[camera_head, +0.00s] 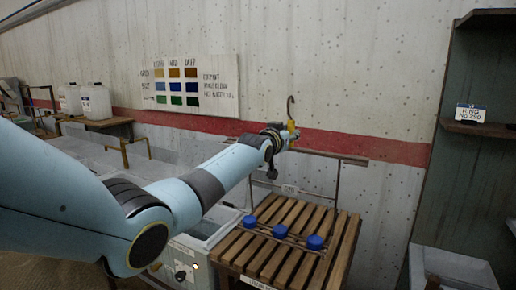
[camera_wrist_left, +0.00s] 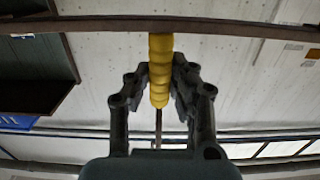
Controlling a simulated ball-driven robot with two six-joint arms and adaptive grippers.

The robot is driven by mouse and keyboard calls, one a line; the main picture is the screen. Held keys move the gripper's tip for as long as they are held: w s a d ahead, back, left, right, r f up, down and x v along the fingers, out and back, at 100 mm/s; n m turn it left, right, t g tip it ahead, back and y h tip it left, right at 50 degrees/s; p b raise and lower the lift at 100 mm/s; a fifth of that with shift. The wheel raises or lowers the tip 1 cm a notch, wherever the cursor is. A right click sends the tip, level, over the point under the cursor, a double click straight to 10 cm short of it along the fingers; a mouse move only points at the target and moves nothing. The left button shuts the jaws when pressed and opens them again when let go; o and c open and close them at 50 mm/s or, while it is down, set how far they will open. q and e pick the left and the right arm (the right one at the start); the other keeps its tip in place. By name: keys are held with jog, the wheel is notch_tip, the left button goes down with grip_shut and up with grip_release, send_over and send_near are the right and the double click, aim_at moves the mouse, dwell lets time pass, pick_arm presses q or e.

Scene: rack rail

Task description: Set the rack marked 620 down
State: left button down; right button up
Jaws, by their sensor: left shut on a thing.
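The rack (camera_head: 336,200) is a thin brown frame with a long top bar, upright rods and a hook (camera_head: 290,108) above. A small tag (camera_head: 290,189), which seems to read 620, is on it. Its lower bar carries blue round pieces (camera_head: 279,231) over the slatted wooden stand (camera_head: 345,235); I cannot tell whether it touches the slats. My left gripper (camera_head: 288,137) is shut on the rack's yellow grip (camera_head: 295,128). In the left wrist view, the fingers (camera_wrist_left: 160,92) close around the ribbed yellow grip (camera_wrist_left: 160,60). My right gripper is not in view.
A grey vat (camera_head: 215,225) stands left of the slatted stand, with a control box (camera_head: 180,265) in front. A shelf unit (camera_head: 470,180) with a sign reading RING No 290 (camera_head: 470,114) and a grey bin (camera_head: 450,268) are at the right. White jugs (camera_head: 96,101) stand at the back left.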

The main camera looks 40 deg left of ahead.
pick_arm(q)
notch_tip(320, 180, down, 7)
jog(key=b, duration=0.5)
jog(key=shift+f+b, duration=0.35)
jog(key=shift+b, duration=0.2)
jog(key=c, duration=1.1)
grip_release()
jog(key=shift+c, duration=0.2)
jog(key=shift+o, duration=0.8)
jog(key=shift+f, duration=0.25)
jog(key=o, duration=1)
jog(key=shift+r, duration=0.1)
